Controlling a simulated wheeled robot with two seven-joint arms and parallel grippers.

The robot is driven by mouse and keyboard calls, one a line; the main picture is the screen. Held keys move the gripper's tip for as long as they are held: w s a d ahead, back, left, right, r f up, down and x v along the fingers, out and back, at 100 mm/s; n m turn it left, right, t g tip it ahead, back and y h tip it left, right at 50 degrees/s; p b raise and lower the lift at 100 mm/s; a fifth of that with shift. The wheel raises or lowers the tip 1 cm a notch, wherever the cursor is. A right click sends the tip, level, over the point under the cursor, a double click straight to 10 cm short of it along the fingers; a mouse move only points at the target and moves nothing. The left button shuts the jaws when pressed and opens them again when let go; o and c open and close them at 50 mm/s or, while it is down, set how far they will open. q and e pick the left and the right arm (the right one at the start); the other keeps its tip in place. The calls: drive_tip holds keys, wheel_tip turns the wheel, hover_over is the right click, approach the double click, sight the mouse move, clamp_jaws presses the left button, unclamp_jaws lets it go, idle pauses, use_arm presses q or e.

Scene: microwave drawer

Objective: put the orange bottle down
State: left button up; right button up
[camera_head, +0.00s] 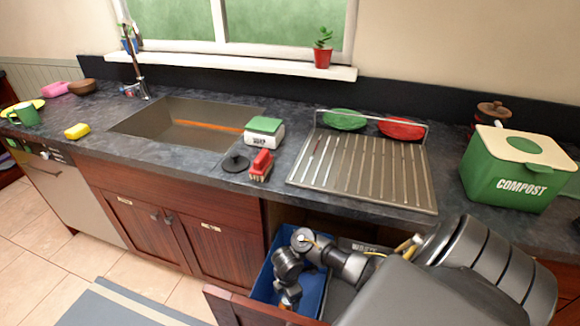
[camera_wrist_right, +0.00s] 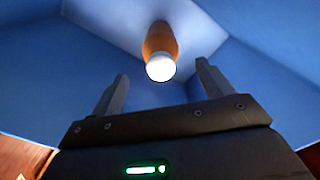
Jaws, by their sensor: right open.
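The orange bottle (camera_wrist_right: 160,42) with a white cap shows in the right wrist view, inside a blue bin (camera_wrist_right: 50,70). Its cap points toward the camera. My right gripper (camera_wrist_right: 162,72) is open, with its fingers apart on either side of the cap end in the picture; no contact with the bottle is visible. In the head view my right arm reaches down into the blue bin (camera_head: 314,287) in the open drawer (camera_head: 250,309), and the bottle is hidden there. My left gripper is not in view.
A metal drying rack (camera_head: 362,172), a green compost box (camera_head: 518,175), a red brush (camera_head: 261,165) and a sink (camera_head: 170,125) are on the counter above. The counter edge overhangs close to my right arm. A second bin marked waste (camera_head: 362,247) sits beside the blue one.

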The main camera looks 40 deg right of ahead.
wheel_tip(320, 180, up, 4)
drive_tip(key=shift+r+p, duration=0.2)
drive_tip(key=shift+p, duration=0.65)
drive_tip(key=shift+r, duration=0.3)
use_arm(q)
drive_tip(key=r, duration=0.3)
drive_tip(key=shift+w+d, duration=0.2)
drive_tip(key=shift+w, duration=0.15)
